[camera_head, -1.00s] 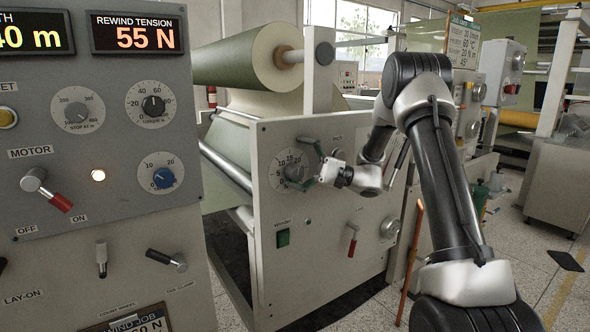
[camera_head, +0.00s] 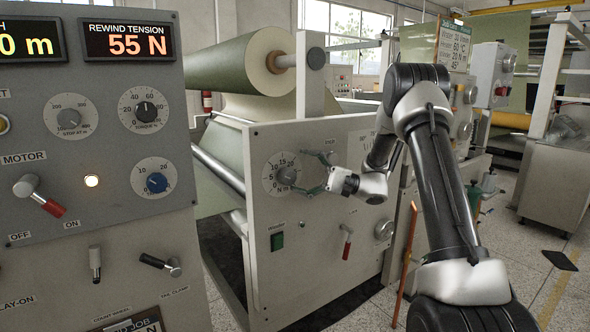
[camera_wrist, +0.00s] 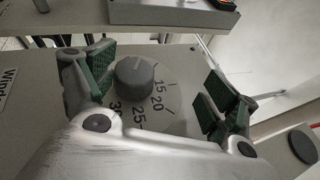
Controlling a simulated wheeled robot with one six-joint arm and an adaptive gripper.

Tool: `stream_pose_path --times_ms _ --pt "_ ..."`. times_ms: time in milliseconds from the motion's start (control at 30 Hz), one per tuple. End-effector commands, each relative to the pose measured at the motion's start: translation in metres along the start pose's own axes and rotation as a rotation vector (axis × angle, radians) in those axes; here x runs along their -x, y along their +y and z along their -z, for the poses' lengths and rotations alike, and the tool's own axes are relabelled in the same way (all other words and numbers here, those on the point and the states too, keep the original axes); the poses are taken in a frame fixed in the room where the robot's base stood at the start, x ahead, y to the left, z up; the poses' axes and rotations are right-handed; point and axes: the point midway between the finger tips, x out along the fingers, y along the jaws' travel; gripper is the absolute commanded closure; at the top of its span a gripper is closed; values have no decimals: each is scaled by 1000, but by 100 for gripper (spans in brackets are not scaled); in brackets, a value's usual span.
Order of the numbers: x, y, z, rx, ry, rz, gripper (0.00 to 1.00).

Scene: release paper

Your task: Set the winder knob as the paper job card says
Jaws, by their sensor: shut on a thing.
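The grey winder knob (camera_head: 283,176) sits on a white dial marked in N m on the cream machine's side panel. In the wrist view the knob (camera_wrist: 133,77) shows a pale line pointing up, with 15, 20, 25 and 30 on the dial (camera_wrist: 168,107) around it. My gripper (camera_head: 305,173) is at the dial's right side. Its green finger pads (camera_wrist: 155,85) look spread, with the knob near the left pad and a gap to the right pad; contact is unclear. A job card (camera_head: 455,48) at the upper right shows 60 °C, 20 N and 45°; its labels are hardly legible.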

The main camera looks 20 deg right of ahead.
Motion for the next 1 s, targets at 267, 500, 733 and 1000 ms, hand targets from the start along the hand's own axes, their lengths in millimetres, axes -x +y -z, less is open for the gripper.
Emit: stream_pose_path --times_ms 267,500,733,1000 --pt "19 8 0 0 -2 2 35" --pt "37 15 1 -2 -2 0 35" --pt "47 19 1 -3 -1 0 35" --pt "47 20 1 -3 -2 -1 35"
